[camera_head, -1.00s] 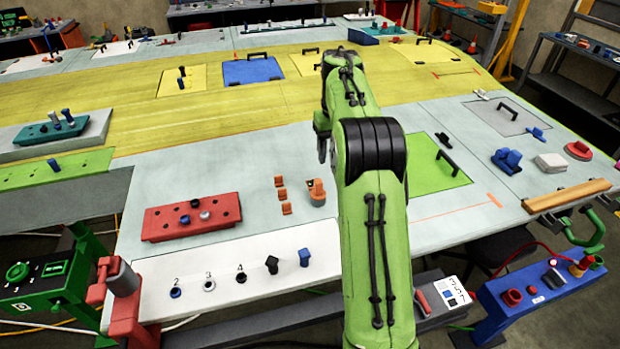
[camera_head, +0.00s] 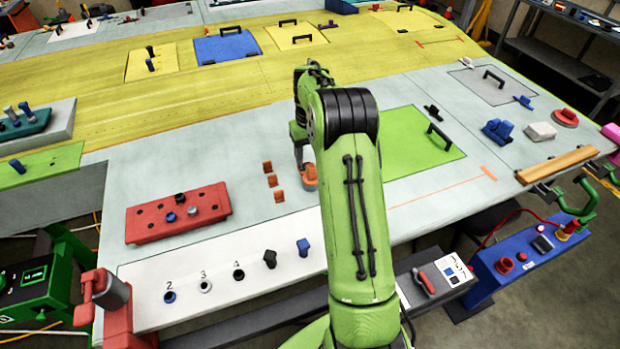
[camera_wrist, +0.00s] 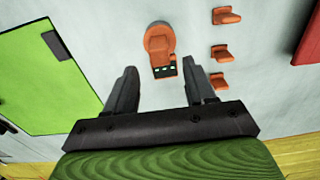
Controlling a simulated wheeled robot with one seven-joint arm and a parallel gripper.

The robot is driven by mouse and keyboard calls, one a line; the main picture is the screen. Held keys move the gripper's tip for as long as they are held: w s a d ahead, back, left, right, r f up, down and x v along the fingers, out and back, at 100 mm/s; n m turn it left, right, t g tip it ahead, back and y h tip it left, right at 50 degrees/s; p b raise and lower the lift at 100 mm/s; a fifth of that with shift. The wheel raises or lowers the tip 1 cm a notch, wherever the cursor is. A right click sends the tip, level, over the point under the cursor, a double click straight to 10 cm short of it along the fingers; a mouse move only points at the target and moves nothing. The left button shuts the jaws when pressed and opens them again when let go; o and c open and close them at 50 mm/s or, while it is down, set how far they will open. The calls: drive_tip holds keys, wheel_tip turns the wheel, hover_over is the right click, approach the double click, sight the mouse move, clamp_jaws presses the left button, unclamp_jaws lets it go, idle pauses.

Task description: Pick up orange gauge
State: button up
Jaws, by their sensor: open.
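The orange gauge (camera_wrist: 160,42) lies on the pale wing panel in the wrist view, with a round body and a dark strip with small light marks at its near end. In the head view the gauge (camera_head: 309,178) is partly hidden behind my arm. My gripper (camera_wrist: 158,80) is open and empty. In the wrist view its two dark fingers point toward the gauge, which shows between and just beyond the fingertips. In the head view my gripper (camera_head: 299,150) appears above and beside the gauge, mostly hidden by my arm.
Several small orange clips (camera_head: 272,181) stand in a row left of the gauge. A red block with holes (camera_head: 150,224) is further left. A green panel (camera_head: 405,150) with a black handle is to the right. A white strip (camera_head: 140,290) with numbered pegs runs along the front edge.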

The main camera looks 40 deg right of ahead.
sight(310, 164)
wheel_tip(310, 164, down, 4)
drive_tip(key=shift+s+f+p, duration=0.1)
drive_tip(key=shift+f+p, duration=0.15)
drive_tip(key=shift+p, duration=0.1)
drive_tip(key=shift+a, duration=0.1)
clamp_jaws()
